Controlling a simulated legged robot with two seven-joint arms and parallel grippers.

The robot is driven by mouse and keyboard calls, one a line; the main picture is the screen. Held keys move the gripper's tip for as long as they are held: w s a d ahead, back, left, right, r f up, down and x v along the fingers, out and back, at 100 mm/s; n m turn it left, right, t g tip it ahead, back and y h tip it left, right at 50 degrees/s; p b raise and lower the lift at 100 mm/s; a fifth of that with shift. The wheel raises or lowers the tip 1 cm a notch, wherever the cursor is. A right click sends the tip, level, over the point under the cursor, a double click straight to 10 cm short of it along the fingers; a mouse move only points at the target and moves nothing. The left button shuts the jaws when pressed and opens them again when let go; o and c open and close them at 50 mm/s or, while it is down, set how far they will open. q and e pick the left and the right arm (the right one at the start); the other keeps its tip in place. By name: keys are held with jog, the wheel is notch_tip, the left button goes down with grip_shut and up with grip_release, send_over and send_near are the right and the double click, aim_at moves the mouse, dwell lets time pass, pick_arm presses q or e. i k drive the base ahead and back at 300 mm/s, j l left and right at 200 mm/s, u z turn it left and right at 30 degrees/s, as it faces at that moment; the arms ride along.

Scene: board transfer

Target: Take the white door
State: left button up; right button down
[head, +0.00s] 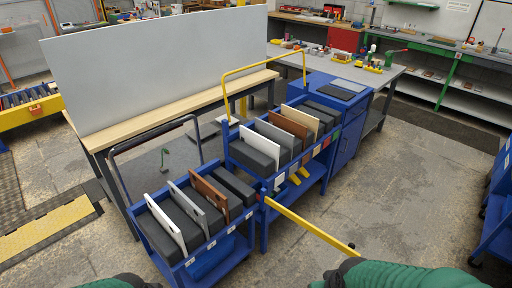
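A white door panel (165,223) stands on edge in the near blue cart (196,270), at the left end of its row, leaning among dark grey blocks. A second white panel (259,147) stands in the farther blue cart (239,160), also at the left end. My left gripper (134,280) shows only as a dark part at the bottom edge, below the near cart. My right gripper (338,274) is a dark part at the bottom, right of the near cart. Both seem apart from the panels. Their fingers cannot be made out.
The near cart also holds a grey panel (197,209) and a brown panel (210,195). A yellow bar (310,227) juts toward the lower right from beside the carts. A workbench with a large grey board (160,65) stands behind.

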aim_at(174, 233)
jog(key=i+l, duration=0.15)
jog(key=i+l+z, duration=0.1)
jog(key=i, duration=0.3)
jog(key=u, duration=1.15)
